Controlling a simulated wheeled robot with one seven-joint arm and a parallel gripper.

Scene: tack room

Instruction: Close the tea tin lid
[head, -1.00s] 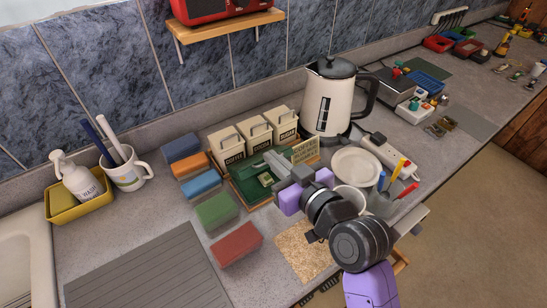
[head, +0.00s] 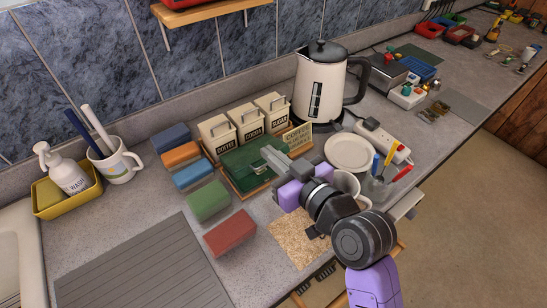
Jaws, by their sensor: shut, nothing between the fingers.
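The green tea tin (head: 240,170) sits on a wooden tray in front of the cream canisters. Its green top looks flat and down in the head view; whether it is fully seated cannot be told. My gripper (head: 268,156) is shut and empty, with its grey fingertips over the right part of the tin's top. The fingers hide that part, and whether they touch the lid cannot be told.
Cream canisters (head: 248,122) and a small sign (head: 297,137) stand behind the tin. Coloured blocks (head: 208,201) line its left. A cork mat (head: 297,243) lies in front.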

